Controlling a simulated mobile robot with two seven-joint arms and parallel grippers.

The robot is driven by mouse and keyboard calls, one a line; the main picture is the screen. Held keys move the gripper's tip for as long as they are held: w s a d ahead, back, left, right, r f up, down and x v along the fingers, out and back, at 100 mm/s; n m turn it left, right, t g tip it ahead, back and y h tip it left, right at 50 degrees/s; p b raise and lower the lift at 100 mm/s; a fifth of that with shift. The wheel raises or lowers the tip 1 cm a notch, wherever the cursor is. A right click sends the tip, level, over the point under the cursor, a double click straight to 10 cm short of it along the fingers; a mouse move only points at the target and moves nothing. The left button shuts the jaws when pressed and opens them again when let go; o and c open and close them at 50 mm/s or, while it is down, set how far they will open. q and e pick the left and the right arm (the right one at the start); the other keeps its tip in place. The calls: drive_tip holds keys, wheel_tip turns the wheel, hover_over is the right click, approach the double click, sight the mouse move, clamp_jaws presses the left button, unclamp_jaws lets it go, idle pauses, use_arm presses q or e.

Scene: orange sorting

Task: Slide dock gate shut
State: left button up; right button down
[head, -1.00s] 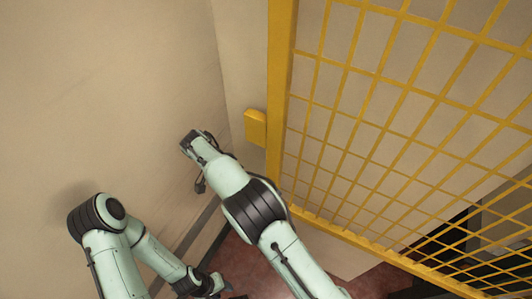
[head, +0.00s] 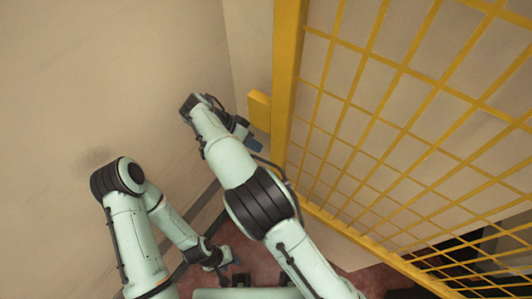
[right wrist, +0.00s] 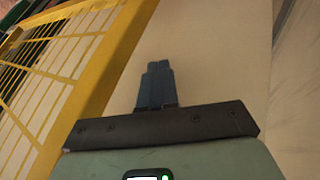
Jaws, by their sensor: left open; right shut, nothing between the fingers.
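The dock gate is a yellow frame with open mesh; its upright edge post (head: 287,80) stands right of centre in the head view. A small yellow block (head: 259,110) sticks out from the post's left side. My right gripper (head: 254,145) is just below that block, close to the post, its dark blue fingers together; I cannot tell whether they touch the post. In the right wrist view the shut fingers (right wrist: 157,82) are empty, with the yellow gate frame (right wrist: 112,65) to their left. My left gripper (head: 228,262) is low, over the floor, apart from the gate.
A plain beige wall (head: 110,70) fills the left side, with a grey strip along its foot. Reddish floor (head: 255,262) shows between my arms. Dark shapes stand behind the mesh at the lower right.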

drive_tip(key=shift+s+d+f+b, duration=0.15)
drive_tip(key=shift+s+d, duration=0.4)
drive_tip(key=shift+d, duration=0.35)
drive_tip(key=shift+s+d+f+b, duration=0.15)
drive_tip(key=shift+s+d, duration=0.35)
drive_tip(key=shift+d, duration=0.4)
drive_tip(key=shift+r, duration=0.1)
drive_tip(key=shift+d, duration=0.1)
